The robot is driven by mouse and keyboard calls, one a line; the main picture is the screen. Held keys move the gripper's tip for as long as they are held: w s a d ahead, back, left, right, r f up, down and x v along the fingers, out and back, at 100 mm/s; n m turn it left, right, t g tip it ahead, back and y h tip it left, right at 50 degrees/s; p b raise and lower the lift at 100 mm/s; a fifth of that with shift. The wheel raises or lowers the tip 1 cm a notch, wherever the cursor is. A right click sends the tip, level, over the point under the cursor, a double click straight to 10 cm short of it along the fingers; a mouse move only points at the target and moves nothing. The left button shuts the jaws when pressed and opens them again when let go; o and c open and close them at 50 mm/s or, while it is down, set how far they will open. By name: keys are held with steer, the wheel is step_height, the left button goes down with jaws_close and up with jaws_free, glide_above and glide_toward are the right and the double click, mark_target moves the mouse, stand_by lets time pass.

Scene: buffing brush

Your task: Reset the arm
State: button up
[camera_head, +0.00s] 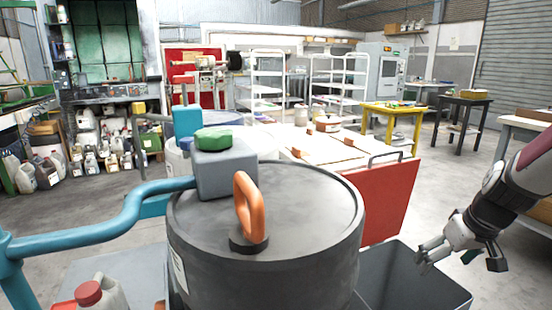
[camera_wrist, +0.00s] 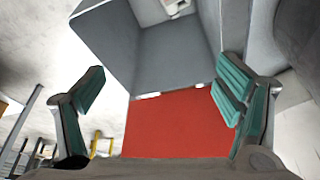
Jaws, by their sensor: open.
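My gripper (camera_head: 458,262) hangs at the right of the head view, at the end of my arm, above the right part of an open dark grey bin (camera_head: 385,285). In the wrist view my gripper (camera_wrist: 160,85) has its two teal-padded fingers spread wide, with nothing held between them. Grey bin-like walls (camera_wrist: 170,60) and a red panel (camera_wrist: 165,125) show beyond the fingers. An orange loop handle on a dark round base (camera_head: 249,215) stands on the lid of a large grey drum (camera_head: 265,265), well left of my gripper.
A grey block with a green knob (camera_head: 213,138) sits on the drum's back left. A blue pipe (camera_head: 100,225) runs at the left. A red panel (camera_head: 388,200) stands behind the bin. A yellow table (camera_head: 395,115) and a dark table (camera_head: 462,105) are farther back. Open floor lies between them and my arm.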

steer(key=s+a+r+g, duration=0.1)
steer(key=s+a+r, duration=0.45)
steer(key=a, duration=0.35)
steer(key=s+a+r+g, duration=0.15)
steer(key=s+a, duration=0.45)
steer(key=s, duration=0.7)
steer(key=s+a+r+g, duration=0.1)
steer(key=s+a+r, duration=0.35)
steer(key=s, duration=0.85)
step_height(320, 180, up, 31)
steer(key=t+p, duration=0.4)
steer(key=p, duration=2.7)
step_height(320, 180, down, 20)
steer(key=g+b, duration=0.3)
steer(key=b, duration=1.5)
steer(key=shift+w+a+g, duration=0.25)
steer(key=shift+a+g, duration=0.05)
steer(key=shift+g, duration=0.05)
steer(key=shift+r, duration=0.1)
